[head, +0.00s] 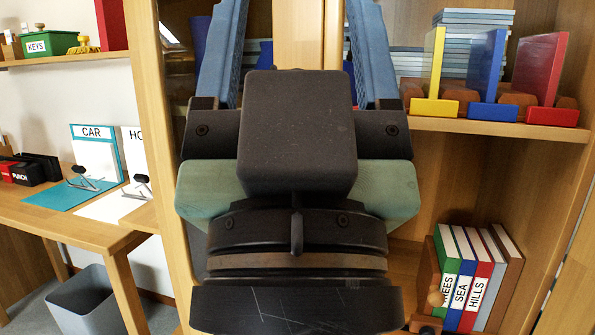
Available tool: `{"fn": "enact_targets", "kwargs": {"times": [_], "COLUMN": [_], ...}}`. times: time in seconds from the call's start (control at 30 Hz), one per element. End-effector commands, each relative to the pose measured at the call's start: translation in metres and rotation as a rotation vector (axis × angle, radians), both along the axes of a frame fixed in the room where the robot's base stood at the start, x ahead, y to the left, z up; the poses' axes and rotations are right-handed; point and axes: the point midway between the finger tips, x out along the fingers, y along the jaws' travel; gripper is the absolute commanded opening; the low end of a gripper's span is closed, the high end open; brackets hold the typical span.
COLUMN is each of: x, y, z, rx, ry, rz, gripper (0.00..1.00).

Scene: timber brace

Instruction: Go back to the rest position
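My gripper (295,25) fills the middle of the head view, with its two blue fingers reaching up and away past the top edge. The fingers stand wide apart. Nothing shows held in the visible gap between them, but the tips are cut off by the frame. My black hand and wrist hide the middle of the shelving behind.
Right, a shelf (495,126) holds yellow, blue and red bookends (487,70); books (470,275) stand below. A grey bin (85,305) stands on the floor. A green KEYS box (45,43) sits above.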

Motion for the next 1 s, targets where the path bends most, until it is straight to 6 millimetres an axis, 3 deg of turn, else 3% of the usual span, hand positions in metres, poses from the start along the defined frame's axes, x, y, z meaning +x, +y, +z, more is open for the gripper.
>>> {"fn": "enact_targets", "kwargs": {"times": [0.03, 0.27, 1.0], "x": [0.000, 0.000, 0.001], "y": [0.000, 0.000, 0.001], "z": [0.023, 0.083, 0.306], "rx": [0.000, -0.001, -0.002], "ry": [0.000, 0.001, 0.002], "rz": [0.000, 0.000, 0.001], "gripper": [0.71, 0.71, 0.71]}}
